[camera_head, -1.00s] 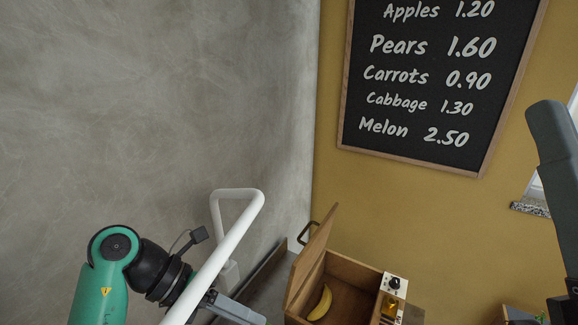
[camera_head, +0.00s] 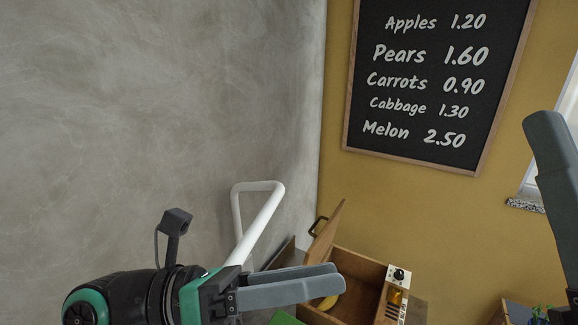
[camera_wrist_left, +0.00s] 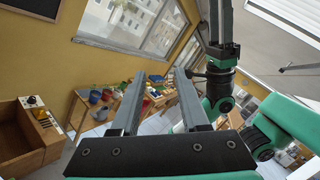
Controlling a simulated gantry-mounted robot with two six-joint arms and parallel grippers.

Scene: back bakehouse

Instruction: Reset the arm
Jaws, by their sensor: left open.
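My left gripper (camera_head: 338,277) reaches in from the lower left in the head view, its two grey fingers pointing right. In the left wrist view its fingers (camera_wrist_left: 164,78) stand apart with nothing between them. From the head view, it is in front of an open wooden box (camera_head: 360,272) with a knob panel; I cannot tell how far apart they are. A yellow banana (camera_head: 328,302) lies inside the box, partly hidden by the fingers. A grey finger of my right gripper (camera_head: 552,165) shows at the right edge. The right gripper (camera_wrist_left: 221,22) also shows in the left wrist view, its opening unclear.
The box's hinged lid (camera_head: 324,232) stands raised. A white bent tube (camera_head: 262,212) rises behind my left wrist. A chalkboard (camera_head: 430,100) hangs on the yellow wall. Tables with colourful items (camera_wrist_left: 102,97) stand below the windows in the left wrist view. The grey wall side looks clear.

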